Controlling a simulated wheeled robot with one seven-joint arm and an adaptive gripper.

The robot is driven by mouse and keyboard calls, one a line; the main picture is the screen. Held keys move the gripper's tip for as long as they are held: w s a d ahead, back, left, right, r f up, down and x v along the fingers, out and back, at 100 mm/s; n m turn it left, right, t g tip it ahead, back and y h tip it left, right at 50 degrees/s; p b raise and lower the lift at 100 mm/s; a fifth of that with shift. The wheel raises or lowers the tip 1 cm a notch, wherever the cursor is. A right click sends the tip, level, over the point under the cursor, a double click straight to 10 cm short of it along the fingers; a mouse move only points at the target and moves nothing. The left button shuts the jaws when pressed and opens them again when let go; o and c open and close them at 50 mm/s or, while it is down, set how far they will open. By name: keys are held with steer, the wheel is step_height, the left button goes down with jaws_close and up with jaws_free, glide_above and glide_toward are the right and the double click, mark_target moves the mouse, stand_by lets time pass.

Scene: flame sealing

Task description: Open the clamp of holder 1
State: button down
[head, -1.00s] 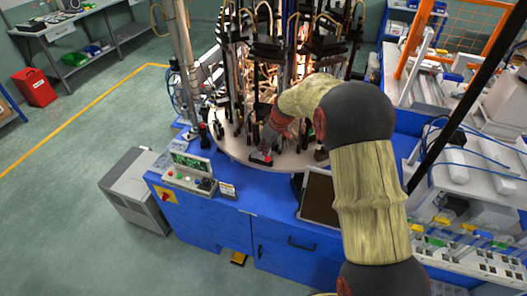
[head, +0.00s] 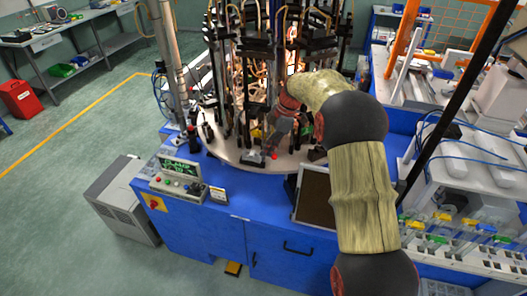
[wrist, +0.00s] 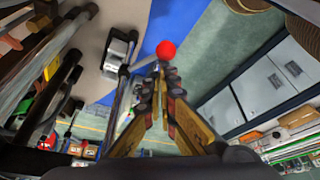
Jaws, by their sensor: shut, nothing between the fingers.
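A small grey metal block with a dark slot (wrist: 118,52), which looks like the clamp of a holder, sits on the round plate in the wrist view. It also shows near the plate's front edge in the head view (head: 252,161). A thin lever runs from it toward a red ball knob (wrist: 166,50), also visible in the head view (head: 274,156). My gripper (wrist: 160,75) is shut and empty, its fingertips just below the knob in the wrist picture. I cannot tell whether they touch it. In the head view my gripper (head: 275,146) is partly lost among dark parts.
Several tall dark holders (head: 246,90) with glowing tubes crowd the round plate (head: 220,150) behind and left of my gripper. A control box (head: 180,178) stands on the blue bench front (head: 195,228). A dark panel (head: 313,194) is at the right.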

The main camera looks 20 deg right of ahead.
steer(key=n, duration=0.1)
steer(key=d+n+g, duration=0.1)
steer(key=n+p, duration=0.1)
steer(key=n, duration=0.1)
steer(key=shift+w+d, duration=0.2)
steer(key=shift+d, duration=0.15)
steer(key=shift+d+g, duration=0.25)
steer(key=shift+g, duration=0.05)
steer(key=shift+w+d, duration=0.1)
steer(key=shift+w, duration=0.05)
steer(key=shift+a, duration=0.35)
step_height(320, 180, up, 10)
steer(key=p, duration=0.1)
steer(key=shift+d+p, duration=0.15)
steer(key=shift+p, duration=0.15)
stand_by(0.5)
